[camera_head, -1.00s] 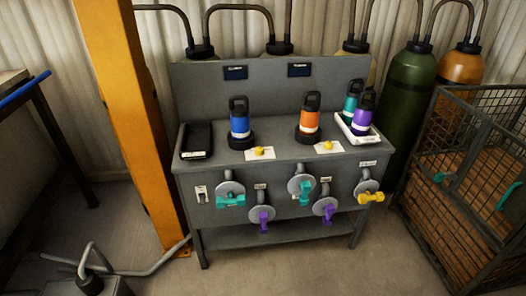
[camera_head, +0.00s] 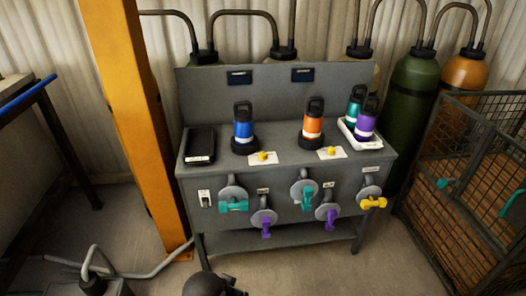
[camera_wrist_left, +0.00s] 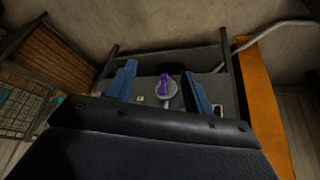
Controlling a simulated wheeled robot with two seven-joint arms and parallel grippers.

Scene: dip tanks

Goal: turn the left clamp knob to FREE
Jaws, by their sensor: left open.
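Two small yellow knobs sit on white plates on the grey bench top. The left knob (camera_head: 263,156) is in front of the blue bottle (camera_head: 243,127); the right knob (camera_head: 331,151) is in front of the orange bottle (camera_head: 312,124). The plate lettering is too small to read. In the left wrist view, my left gripper (camera_wrist_left: 159,69) is open and empty, its blue fingers apart. A purple handle on a grey disc (camera_wrist_left: 171,90) shows between the fingers, with no visible grip on it. I cannot pick out the yellow knobs there. My right gripper is not in view.
The bench front (camera_head: 288,178) carries teal, purple and yellow handles on grey discs. A black case (camera_head: 200,145) lies at the top's left end; a white tray (camera_head: 350,132) with two bottles is at the right. An orange post (camera_head: 137,120) and a wire crate (camera_head: 470,190) flank the bench.

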